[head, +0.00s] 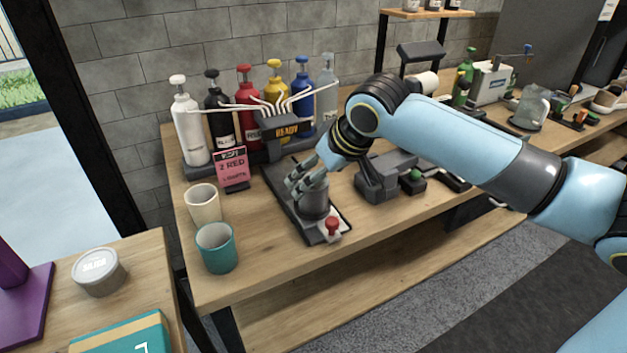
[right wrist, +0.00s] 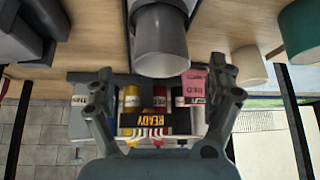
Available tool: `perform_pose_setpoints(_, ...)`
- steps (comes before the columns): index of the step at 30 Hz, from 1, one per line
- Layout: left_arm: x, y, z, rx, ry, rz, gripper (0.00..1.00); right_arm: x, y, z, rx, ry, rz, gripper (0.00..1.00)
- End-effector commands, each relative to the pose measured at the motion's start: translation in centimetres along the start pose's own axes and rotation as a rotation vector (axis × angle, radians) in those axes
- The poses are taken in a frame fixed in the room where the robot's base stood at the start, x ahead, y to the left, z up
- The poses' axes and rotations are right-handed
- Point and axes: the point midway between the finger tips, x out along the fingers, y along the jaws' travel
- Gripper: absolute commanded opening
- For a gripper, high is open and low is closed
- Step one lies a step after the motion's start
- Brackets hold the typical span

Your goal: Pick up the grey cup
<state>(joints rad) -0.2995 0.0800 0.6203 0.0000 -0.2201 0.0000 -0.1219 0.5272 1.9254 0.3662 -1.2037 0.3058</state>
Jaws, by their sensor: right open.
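The grey cup (head: 315,204) stands upright on the dark tray (head: 286,191) of the paint dispenser. In the right wrist view the grey cup (right wrist: 160,45) lies ahead, centred between the fingers. My right gripper (head: 303,187) is open close to the cup's upper part, and its fingers partly hide the cup in the head view. The right wrist view shows the open fingers (right wrist: 162,75) on either side, with a gap to the cup. I cannot tell whether any finger touches it. My left gripper is not in view.
A cream cup (head: 203,206) and a teal cup (head: 216,250) stand to the left. A red button (head: 332,226) sits at the tray's front end. Pump bottles (head: 247,110) and a pink card (head: 232,169) stand behind. A grey machine (head: 385,178) stands to the right.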

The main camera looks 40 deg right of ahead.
Motion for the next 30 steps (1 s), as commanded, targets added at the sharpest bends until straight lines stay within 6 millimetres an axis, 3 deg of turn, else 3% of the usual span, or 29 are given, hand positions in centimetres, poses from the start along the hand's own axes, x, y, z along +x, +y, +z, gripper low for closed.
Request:
perform_pose_setpoints(6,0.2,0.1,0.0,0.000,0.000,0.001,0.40,3.0,-0.1,0.1,0.001,-0.001,0.000,0.88)
perform_pose_setpoints(14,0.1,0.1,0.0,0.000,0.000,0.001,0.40,3.3,-0.1,0.1,-0.001,0.000,0.000,0.88)
perform_pose_setpoints(27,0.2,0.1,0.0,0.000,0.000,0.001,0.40,3.3,-0.1,0.1,-0.001,-0.001,0.000,0.30)
perform_pose_setpoints(30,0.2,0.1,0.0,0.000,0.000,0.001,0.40,3.3,-0.1,0.1,-0.001,0.000,0.000,0.23)
